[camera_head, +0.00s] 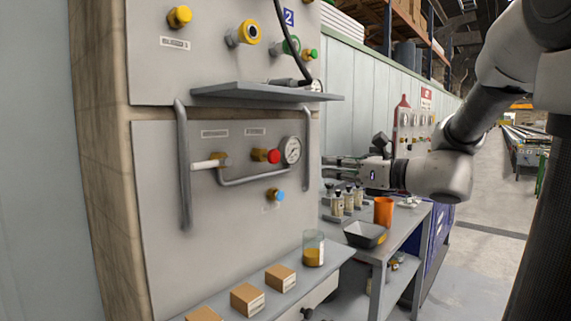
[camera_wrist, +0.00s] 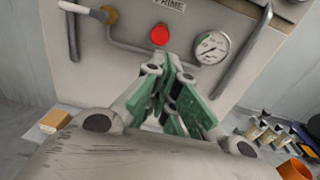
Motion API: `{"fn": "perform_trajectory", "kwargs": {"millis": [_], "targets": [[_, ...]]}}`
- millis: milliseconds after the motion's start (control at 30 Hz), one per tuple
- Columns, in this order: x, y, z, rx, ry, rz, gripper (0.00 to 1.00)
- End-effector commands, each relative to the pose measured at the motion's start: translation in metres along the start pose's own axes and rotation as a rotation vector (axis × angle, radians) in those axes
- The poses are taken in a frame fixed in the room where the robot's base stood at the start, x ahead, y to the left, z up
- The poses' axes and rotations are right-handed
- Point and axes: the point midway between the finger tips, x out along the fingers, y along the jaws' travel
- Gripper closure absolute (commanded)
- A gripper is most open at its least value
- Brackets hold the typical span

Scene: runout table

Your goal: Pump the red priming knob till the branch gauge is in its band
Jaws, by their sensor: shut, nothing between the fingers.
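The red priming knob (camera_head: 273,156) sits on a brass fitting on the lower grey panel. In the wrist view the red knob (camera_wrist: 160,35) is seen face on, below a label reading PRIME. The round white branch gauge (camera_head: 291,150) is just right of it; it also shows in the wrist view (camera_wrist: 212,47). Its needle and band are too small to read surely. My gripper (camera_head: 330,160) is right of the panel, level with the knob and apart from it. In the wrist view its green-padded fingers (camera_wrist: 172,62) are shut and empty, just below the knob.
A curved pipe (camera_head: 250,180) and upright handles (camera_head: 183,165) stand out from the panel. A shelf (camera_head: 265,92) juts above. Below are a ledge with boxes (camera_head: 247,299) and a jar (camera_head: 313,249). A side table holds bottles, a black tray (camera_head: 364,235) and an orange cup (camera_head: 384,211).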

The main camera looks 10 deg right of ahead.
Motion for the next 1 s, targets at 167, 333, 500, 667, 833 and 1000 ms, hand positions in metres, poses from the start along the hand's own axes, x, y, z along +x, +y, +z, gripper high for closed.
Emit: {"fn": "perform_trajectory", "kwargs": {"millis": [167, 333, 500, 667, 833, 1000], "targets": [[0.009, 0.001, -0.001, 0.0, 0.001, 0.004, 1.0], [0.038, 0.001, -0.001, 0.0, 0.001, 0.007, 1.0], [0.076, 0.002, -0.001, 0.0, 0.002, 0.006, 1.0], [0.107, 0.002, -0.001, -0.001, 0.002, 0.004, 1.0], [0.13, 0.001, -0.001, -0.001, 0.002, 0.003, 1.0], [0.139, 0.001, -0.001, -0.002, 0.002, 0.001, 1.0]]}}
